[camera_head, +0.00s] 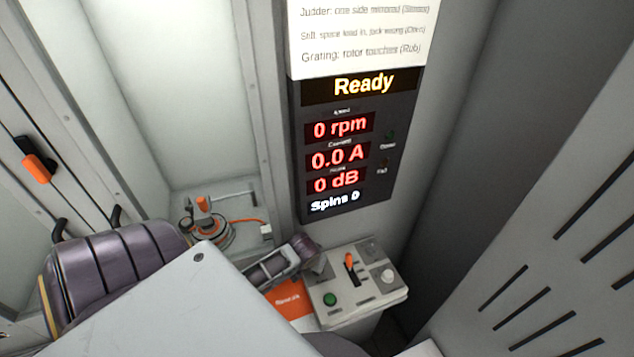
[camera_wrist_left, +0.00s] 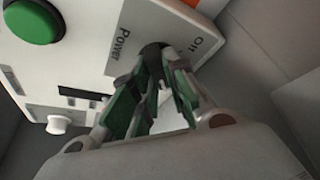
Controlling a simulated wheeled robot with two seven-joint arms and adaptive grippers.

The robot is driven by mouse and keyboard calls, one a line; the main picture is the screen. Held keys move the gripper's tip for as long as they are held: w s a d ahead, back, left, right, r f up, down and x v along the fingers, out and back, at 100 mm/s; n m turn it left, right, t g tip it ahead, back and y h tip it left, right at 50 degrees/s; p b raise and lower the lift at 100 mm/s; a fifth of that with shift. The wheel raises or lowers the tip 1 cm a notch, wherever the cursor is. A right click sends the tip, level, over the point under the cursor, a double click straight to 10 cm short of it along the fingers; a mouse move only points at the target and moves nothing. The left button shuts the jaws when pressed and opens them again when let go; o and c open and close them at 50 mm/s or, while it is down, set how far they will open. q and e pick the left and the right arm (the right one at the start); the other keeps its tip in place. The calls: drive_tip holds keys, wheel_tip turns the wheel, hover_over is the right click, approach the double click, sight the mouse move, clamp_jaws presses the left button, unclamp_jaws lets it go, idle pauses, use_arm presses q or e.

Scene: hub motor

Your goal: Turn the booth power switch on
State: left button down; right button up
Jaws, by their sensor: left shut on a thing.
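The control box (camera_head: 358,297) is a pale grey panel at the lower middle of the head view. In the left wrist view, a dark round power switch (camera_wrist_left: 152,50) sits beside the labels "Power" and what looks like "Off". My left gripper (camera_wrist_left: 163,65) has its green-padded fingers closed around this switch. The exact switch position is hard to tell. My right gripper is not in view.
A display (camera_head: 345,150) above reads Ready, 0 rpm, 0.0 A, 0 dB, Spins 0. A fixture (camera_head: 205,222) with an orange handle stands behind, left. Walls are close.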

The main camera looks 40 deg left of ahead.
use_arm(q)
drive_tip(key=c, duration=1.4)
unclamp_jaws()
drive_tip(key=shift+v, duration=5.95)
